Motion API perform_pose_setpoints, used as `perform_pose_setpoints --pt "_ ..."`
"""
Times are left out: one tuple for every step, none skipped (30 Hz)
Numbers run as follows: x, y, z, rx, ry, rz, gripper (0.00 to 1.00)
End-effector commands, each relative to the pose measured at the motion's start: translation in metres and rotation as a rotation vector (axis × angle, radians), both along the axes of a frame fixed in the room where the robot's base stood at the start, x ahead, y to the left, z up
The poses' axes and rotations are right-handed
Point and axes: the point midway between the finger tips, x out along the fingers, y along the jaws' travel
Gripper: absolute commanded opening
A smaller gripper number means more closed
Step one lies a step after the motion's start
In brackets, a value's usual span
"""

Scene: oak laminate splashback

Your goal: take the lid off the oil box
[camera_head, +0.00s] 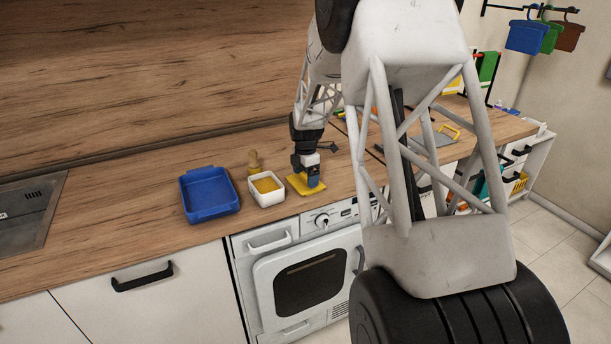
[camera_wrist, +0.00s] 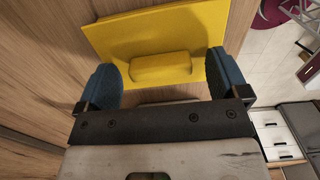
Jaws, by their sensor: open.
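A yellow lid (camera_head: 294,182) with a raised block handle lies on the wooden worktop, just right of a small white box (camera_head: 267,202). The box is uncovered at the top and shows a yellow-brown content. My gripper (camera_head: 313,179) points down over the lid. In the wrist view the lid (camera_wrist: 130,35) is a flat yellow plate, and its handle (camera_wrist: 163,67) sits between my two blue fingers, with a gap on each side. My gripper (camera_wrist: 162,72) is open and holds nothing. The fingers hide part of the lid in the head view.
The worktop's front edge, above a white oven (camera_head: 310,285), is close to the lid. A sink (camera_head: 30,212) is at far left.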

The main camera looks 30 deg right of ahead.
Motion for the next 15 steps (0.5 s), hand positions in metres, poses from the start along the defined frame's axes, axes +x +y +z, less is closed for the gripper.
perform_pose_setpoints --pt "0.000 0.000 0.003 0.000 -0.001 0.000 0.93" --pt "0.000 0.000 0.004 -0.001 -0.002 0.000 0.93" --pt "0.000 0.000 0.007 -0.001 -0.002 0.000 0.93" --pt "0.000 0.000 0.010 -0.001 -0.002 0.000 0.93" --pt "0.000 0.000 0.013 -0.001 -0.002 0.000 0.93" --pt "0.000 0.000 0.017 -0.001 -0.002 0.000 0.93" --pt "0.000 0.000 0.020 -0.001 -0.002 0.000 0.93" --pt "0.000 0.000 0.024 -0.001 -0.002 0.000 0.93" --pt "0.000 0.000 0.029 -0.001 -0.003 0.000 0.93" --pt "0.001 0.000 0.033 -0.001 -0.003 0.000 0.93" --pt "0.001 0.000 0.036 -0.001 -0.003 0.000 0.93" --pt "0.001 0.000 0.042 -0.001 -0.002 0.000 0.93" --pt "0.001 0.000 0.046 -0.001 -0.002 0.000 0.93" --pt "0.001 0.000 0.049 -0.001 -0.002 0.000 0.93" --pt "0.000 0.000 0.054 -0.001 -0.003 0.000 0.93"
